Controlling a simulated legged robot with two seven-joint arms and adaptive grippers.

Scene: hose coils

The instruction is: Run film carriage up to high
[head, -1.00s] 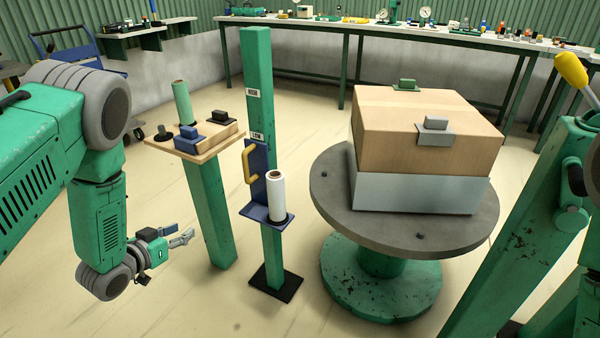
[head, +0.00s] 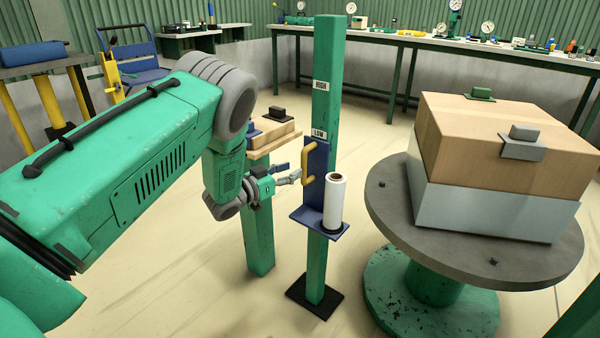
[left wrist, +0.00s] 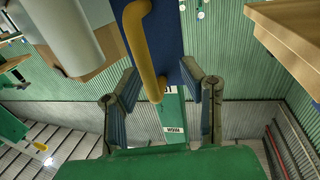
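The film carriage (head: 316,185) is a blue plate and shelf on a green post, its top just below the LOW label. The HIGH label (head: 321,85) is further up the post. A white film roll (head: 335,203) stands upright on the shelf. A yellow handle (head: 307,165) is on the carriage's left side. My left gripper (head: 292,176) is just left of the handle. In the left wrist view, its fingers (left wrist: 163,92) are spread open, with the yellow handle (left wrist: 142,50) showing between them; contact is not visible. My right gripper is out of view.
A wooden-topped stand (head: 272,142) with small blocks is behind my left gripper. A round spool table (head: 405,220) with a large box (head: 505,140) is at right. A blue cart (head: 140,70) stands behind my left arm. A workbench (head: 400,38) lines the back wall.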

